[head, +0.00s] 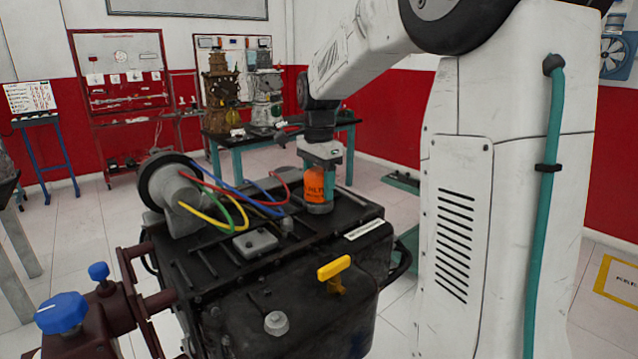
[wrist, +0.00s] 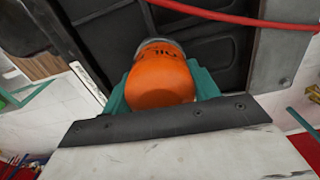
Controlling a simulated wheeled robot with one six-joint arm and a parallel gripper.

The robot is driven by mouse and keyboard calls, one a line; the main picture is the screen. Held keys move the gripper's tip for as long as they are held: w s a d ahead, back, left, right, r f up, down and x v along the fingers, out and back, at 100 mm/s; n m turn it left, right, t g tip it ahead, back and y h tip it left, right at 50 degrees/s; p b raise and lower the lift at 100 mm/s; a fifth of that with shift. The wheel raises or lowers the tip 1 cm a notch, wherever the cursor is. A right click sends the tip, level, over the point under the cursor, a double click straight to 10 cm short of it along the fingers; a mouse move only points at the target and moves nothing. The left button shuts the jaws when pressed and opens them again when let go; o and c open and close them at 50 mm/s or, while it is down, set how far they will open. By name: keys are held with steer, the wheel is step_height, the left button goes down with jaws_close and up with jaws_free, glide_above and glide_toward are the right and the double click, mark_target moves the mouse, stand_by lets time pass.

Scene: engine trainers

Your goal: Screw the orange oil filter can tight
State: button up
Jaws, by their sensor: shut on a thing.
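The orange oil filter can (head: 316,188) stands upright on top of the black engine block (head: 245,300), near its back edge. In the wrist view the orange can (wrist: 160,78) sits between the teal fingers, with dark lettering on its side and a grey rim at its far end. My gripper (head: 322,165) comes down on the can from above and is shut around it; in the wrist view my gripper (wrist: 162,95) has one finger on each side of the can. The thread and the seat under the can are hidden.
Red, blue, yellow and green cables (head: 235,195) arch beside the can, from a grey round housing (head: 165,185). A red cable (wrist: 230,14) crosses near the can in the wrist view. A yellow handle (head: 334,268) sticks up at the engine's front. A workbench (head: 345,125) stands behind.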

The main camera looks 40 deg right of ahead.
mark_target(319, 168)
steer(key=o, duration=1)
step_height(319, 168, up, 8)
steer(key=shift+f, duration=0.1)
